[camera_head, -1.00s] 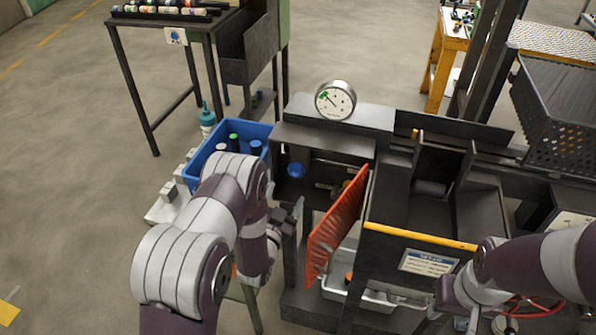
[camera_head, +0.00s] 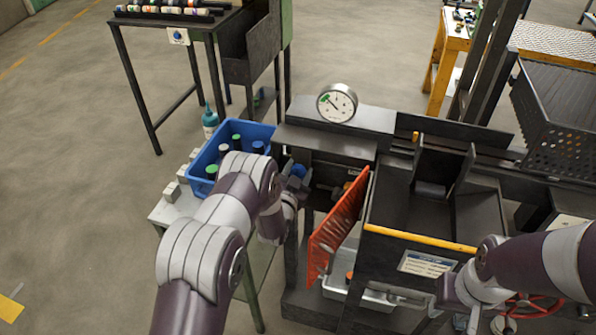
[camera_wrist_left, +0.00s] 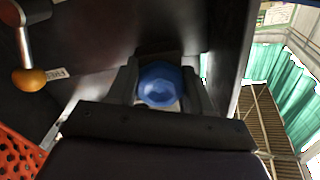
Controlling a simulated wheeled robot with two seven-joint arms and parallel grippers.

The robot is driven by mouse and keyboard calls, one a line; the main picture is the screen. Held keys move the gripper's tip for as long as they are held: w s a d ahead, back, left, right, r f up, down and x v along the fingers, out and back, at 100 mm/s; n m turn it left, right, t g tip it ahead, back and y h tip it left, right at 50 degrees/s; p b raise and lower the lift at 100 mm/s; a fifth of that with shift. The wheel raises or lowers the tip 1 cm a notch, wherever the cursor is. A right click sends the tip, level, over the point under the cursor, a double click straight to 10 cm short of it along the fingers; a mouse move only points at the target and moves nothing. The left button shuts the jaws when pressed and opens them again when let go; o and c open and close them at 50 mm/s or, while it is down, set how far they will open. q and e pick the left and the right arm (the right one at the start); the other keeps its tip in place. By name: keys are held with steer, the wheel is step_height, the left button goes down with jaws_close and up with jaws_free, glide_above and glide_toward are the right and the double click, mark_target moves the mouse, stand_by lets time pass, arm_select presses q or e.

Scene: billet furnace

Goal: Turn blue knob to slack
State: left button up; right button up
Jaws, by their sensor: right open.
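The blue knob (camera_head: 298,170) is on the dark recessed front of the machine, below the gauge. In the left wrist view the blue knob (camera_wrist_left: 160,84) sits between the two fingers of my left gripper (camera_wrist_left: 160,92). The fingers are apart, one on each side of it; firm contact is not visible. In the head view my left gripper (camera_head: 292,184) is at the knob and partly hidden by my arm. My right gripper (camera_head: 462,312) is low at the right, open and away from the knob. The round gauge (camera_head: 337,103) has a needle and a green mark.
An orange perforated guard (camera_head: 338,225) stands open right of the knob. A lever with an orange ball (camera_wrist_left: 30,80) is at the left in the wrist view. A blue bin (camera_head: 228,134) with capped items is left of the machine. A red handwheel (camera_head: 532,305) is near my right gripper.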

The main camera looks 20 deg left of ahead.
arm_select(q)
steer(key=shift+f+n+b, duration=0.15)
steer(key=shift+n+b, duration=0.2)
steer(key=shift+n, duration=0.05)
steer(key=n+b, duration=0.2)
steer(key=shift+f+n, duration=0.1)
steer(key=shift+n, duration=0.2)
steer(key=n+b, duration=0.3)
steer(key=n, duration=0.2)
steer(key=n+b, duration=0.2)
steer(key=n, duration=0.2)
steer(key=shift+d, duration=0.1)
steer(key=shift+n+b, duration=0.95)
steer(key=shift+n, duration=1.25)
steer(key=shift+s, duration=0.1)
steer(key=o, duration=1)
